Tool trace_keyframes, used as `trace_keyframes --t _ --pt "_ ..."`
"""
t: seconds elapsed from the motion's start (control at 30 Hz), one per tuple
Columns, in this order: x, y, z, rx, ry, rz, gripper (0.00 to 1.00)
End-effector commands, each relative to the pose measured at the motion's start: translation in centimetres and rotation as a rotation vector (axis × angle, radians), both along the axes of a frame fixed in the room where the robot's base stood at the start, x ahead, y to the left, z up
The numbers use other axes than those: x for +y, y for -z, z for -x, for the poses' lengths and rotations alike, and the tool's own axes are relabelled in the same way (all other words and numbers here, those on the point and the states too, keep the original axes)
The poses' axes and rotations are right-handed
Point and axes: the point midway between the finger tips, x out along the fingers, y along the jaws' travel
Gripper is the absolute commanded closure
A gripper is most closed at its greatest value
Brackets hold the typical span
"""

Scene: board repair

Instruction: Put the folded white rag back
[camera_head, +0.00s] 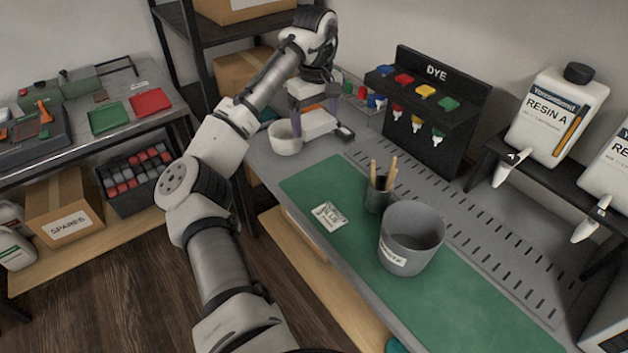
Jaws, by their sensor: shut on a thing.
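My gripper (315,114) is at the far left end of the workbench, pointing down. Its two fingers stand on either side of a pale white, flat piece (319,124), which looks like the folded white rag. The gripper is shut on it, low over the bench top. The arm and gripper hide part of it, so I cannot tell whether it touches the surface. A white bowl (285,138) stands just left of and in front of the gripper.
A green mat (310,179) bears a small printed card (329,215), a cup of sticks (378,196) and a grey bucket (411,240). A black DYE rack (440,125) stands behind, with resin bottles (556,115) at right. A side shelf (75,145) is at left.

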Motion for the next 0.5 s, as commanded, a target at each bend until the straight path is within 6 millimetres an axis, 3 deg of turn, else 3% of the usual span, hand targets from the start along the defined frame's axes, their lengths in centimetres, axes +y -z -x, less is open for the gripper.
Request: trace_keyframes --t 0.3,0.5 --pt "-0.1 8.8 0.1 0.005 -0.002 0.006 0.37" --pt "0.0 12.9 0.1 0.002 -0.003 0.004 0.37"
